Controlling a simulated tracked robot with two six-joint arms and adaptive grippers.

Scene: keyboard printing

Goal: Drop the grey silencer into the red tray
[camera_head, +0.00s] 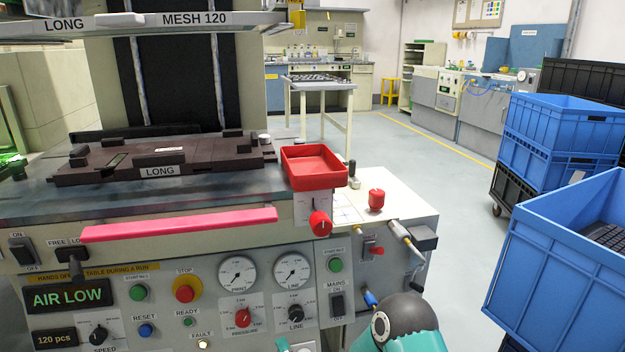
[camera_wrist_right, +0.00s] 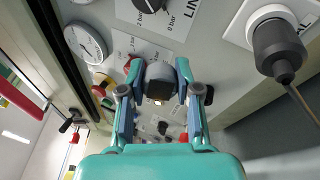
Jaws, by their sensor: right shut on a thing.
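The red tray (camera_head: 314,168) sits at the right end of the machine top in the head view, open upward; its visible floor looks empty. In the wrist view my right gripper (camera_wrist_right: 157,72) is shut on the grey silencer (camera_wrist_right: 160,74), a short rounded piece with a dark lower end between the two fingers. In the head view a teal part of my right arm shows at the bottom edge, in front of the control panel and below the tray. The silencer cannot be made out clearly there. My left gripper is in neither view.
The control panel carries gauges (camera_head: 294,271), knobs and switches, with a pink strip (camera_head: 180,225) above. A red knob (camera_head: 320,223) stands out below the tray. A white side shelf (camera_head: 410,212) holds a red piece (camera_head: 376,199). Blue crates (camera_head: 570,250) stand at right.

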